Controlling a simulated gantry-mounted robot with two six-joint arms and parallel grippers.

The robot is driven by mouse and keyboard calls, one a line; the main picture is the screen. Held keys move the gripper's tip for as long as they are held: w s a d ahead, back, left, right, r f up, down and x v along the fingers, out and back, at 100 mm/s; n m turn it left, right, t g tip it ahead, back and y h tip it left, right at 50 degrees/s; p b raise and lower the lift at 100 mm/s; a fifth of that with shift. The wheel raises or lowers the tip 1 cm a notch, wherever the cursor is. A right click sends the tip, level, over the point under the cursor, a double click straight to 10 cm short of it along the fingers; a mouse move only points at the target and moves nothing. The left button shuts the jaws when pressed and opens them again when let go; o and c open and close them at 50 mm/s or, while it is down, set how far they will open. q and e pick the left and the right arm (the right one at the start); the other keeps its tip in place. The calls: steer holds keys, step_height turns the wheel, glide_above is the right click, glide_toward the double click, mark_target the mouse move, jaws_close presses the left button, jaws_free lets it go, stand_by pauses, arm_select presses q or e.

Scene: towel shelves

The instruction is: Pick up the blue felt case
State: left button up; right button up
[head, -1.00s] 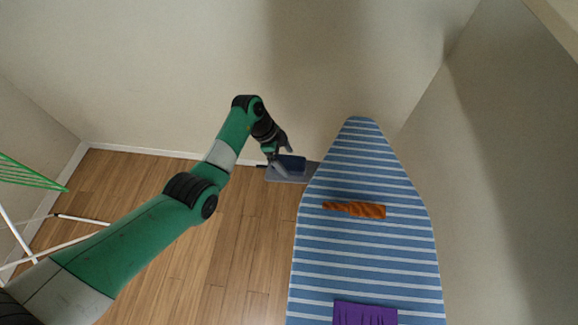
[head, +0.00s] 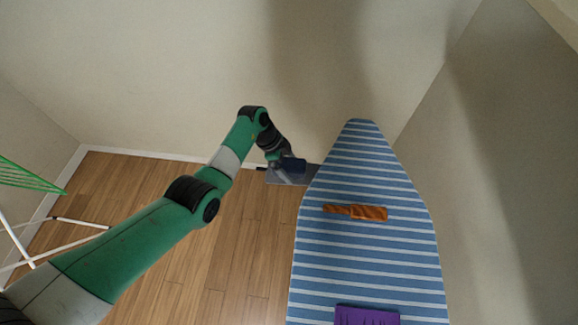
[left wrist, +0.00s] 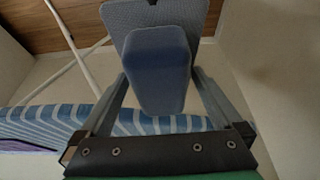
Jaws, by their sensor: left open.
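The blue felt case (head: 294,165) is a dark blue, rounded block on the grey rest plate (head: 285,180) beside the ironing board's far left edge. In the left wrist view the case (left wrist: 157,62) stands out between my two fingers, with the textured plate (left wrist: 205,12) behind it. My left gripper (head: 280,162) is open at the case, one finger on either side. A narrow gap seems to show beside the lower part of the case; whether the fingertips touch it I cannot tell. My right gripper is out of view.
The blue-and-white striped ironing board (head: 365,250) stands right of the case. A drying rack (head: 30,178) stands at far left. The wall is close behind the case.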

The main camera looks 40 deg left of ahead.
mark_target(292, 164)
arm_select(q)
steer(key=c, duration=1.3)
steer(key=shift+c, duration=0.2)
steer(key=shift+r+b, duration=0.2)
steer(key=shift+b, duration=0.1)
step_height(292, 164, up, 4)
steer(key=shift+f+p, duration=0.25)
steer(key=shift+p, duration=0.8)
steer(key=s+r+p, duration=0.1)
steer(key=s+d+r+p, duration=0.1)
steer(key=r, duration=0.1)
steer(key=shift+r+p, duration=0.2)
steer(key=shift+p, duration=0.2)
steer(key=s+d+r+p, duration=0.2)
steer(key=s+r+p, duration=0.1)
steer(key=s, duration=0.2)
steer(key=s+d+r+p, duration=0.2)
steer(key=s+r+p, duration=0.1)
steer(key=s, duration=0.3)
steer(key=shift+d+p, duration=0.25)
steer(key=shift+p, duration=0.5)
